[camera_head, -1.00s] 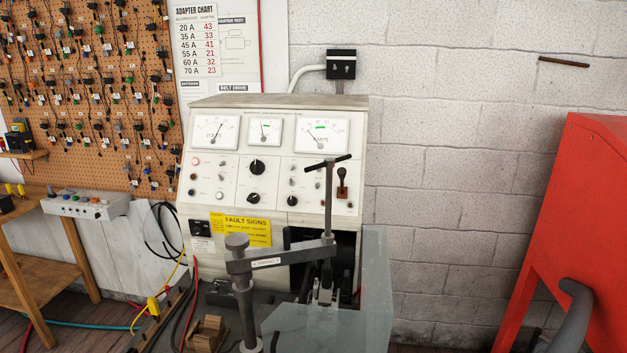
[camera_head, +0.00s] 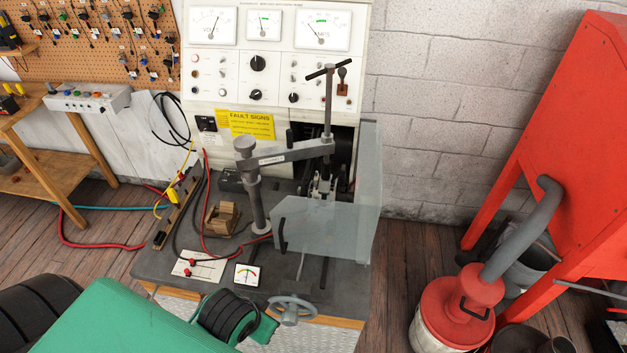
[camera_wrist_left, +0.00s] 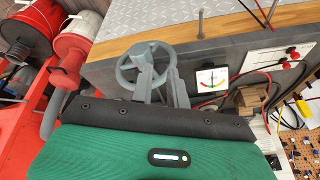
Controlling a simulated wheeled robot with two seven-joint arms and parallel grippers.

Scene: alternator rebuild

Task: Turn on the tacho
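A small square dial with a coloured scale (camera_head: 246,274) lies on the grey test bench top (camera_head: 160,264); it also shows in the left wrist view (camera_wrist_left: 212,79). Beside it is a white plate with red knobs (camera_head: 197,267), also in the wrist view (camera_wrist_left: 275,58). I cannot read which instrument is the tacho. The tester panel (camera_head: 275,75) above has three large dials and several knobs and switches. My green left arm (camera_head: 130,318) comes in from the lower left, in front of the bench.
A grey handwheel (camera_head: 290,310) sits at the bench's front edge, close to my left arm. A clamp post (camera_head: 257,200) and a clear guard (camera_head: 330,232) stand on the bench. A red cabinet (camera_head: 575,130) and a red-lidded drum (camera_head: 455,310) are at right.

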